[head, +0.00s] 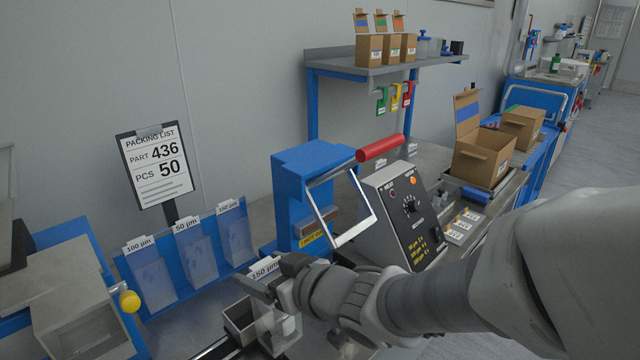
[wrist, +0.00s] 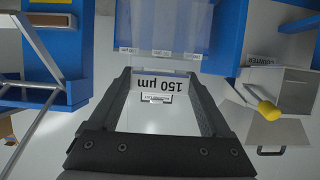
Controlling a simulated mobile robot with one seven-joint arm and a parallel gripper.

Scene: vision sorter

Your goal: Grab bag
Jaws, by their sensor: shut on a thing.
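My gripper (head: 262,286) is shut on a clear bag (head: 280,328) with a white "150 µm" label at its top edge. The bag hangs below the fingers in the head view. In the wrist view the label (wrist: 167,84) spans the gap between the two dark fingertips and reads upside down. A blue rack (head: 185,262) to the left holds clear bags in three sections, labelled 100 µm, 50 µm and 150 µm. The held bag is apart from the rack, in front and to its right.
A blue sealing machine (head: 300,185) with a red handle (head: 380,147) stands behind the gripper, beside a grey control box (head: 405,215). A small open-topped bin (head: 238,322) is beside the bag. A packing list (head: 157,165) reads part 436, 50 pieces. Cardboard boxes (head: 483,150) stand at the right.

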